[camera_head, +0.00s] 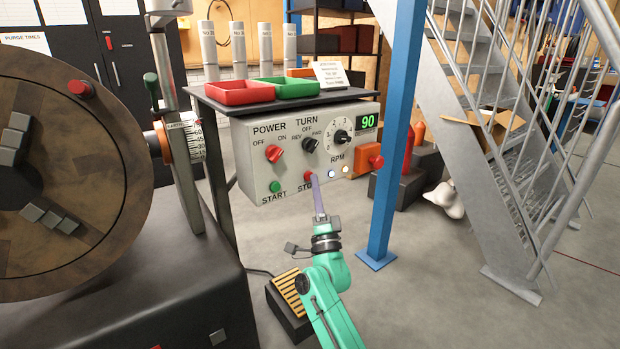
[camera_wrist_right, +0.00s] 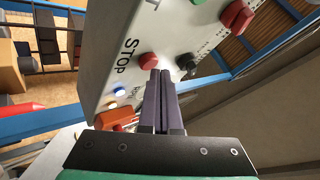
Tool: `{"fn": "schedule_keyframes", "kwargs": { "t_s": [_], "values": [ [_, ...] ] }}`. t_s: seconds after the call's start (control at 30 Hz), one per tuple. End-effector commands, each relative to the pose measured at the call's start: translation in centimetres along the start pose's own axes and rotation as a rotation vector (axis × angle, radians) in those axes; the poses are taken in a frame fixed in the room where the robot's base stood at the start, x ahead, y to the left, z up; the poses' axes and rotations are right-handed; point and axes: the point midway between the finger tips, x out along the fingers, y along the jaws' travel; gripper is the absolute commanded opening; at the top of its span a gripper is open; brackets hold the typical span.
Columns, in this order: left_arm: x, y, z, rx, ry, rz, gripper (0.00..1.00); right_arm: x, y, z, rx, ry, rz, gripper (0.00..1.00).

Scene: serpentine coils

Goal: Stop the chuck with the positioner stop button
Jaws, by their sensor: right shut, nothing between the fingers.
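The positioner control box (camera_head: 255,160) hangs under a dark shelf and carries the red stop button (camera_head: 309,177), a green start button (camera_head: 275,187), a red power switch (camera_head: 274,153), a turn knob (camera_head: 310,145) and an RPM dial (camera_head: 342,137). Its display (camera_head: 367,121) reads 90. The round chuck (camera_head: 75,185) stands at the left. My right gripper (camera_head: 316,182) is shut and empty, its fingertips at or just in front of the stop button. The right wrist view shows the red stop button (camera_wrist_right: 148,61) just beyond the tips; whether they touch I cannot tell. My left gripper is not in view.
A red tray (camera_head: 239,93) and a green tray (camera_head: 290,88) sit on the shelf above the box. A blue post (camera_head: 397,130) stands to the right, with a metal staircase (camera_head: 480,120) beyond it. A foot pedal (camera_head: 291,293) lies on the floor below.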

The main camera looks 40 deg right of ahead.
Motion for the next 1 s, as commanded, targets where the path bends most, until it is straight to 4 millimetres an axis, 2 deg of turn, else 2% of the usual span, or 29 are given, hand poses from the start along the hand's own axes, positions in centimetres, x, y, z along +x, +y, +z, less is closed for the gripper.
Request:
{"fn": "schedule_keyframes", "kwargs": {
  "t_s": [1.0],
  "values": [
    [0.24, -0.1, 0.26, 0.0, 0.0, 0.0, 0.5, 0.68, 0.5, 0.5, 0.0, 0.0, 0.0, 0.0]
  ]
}}
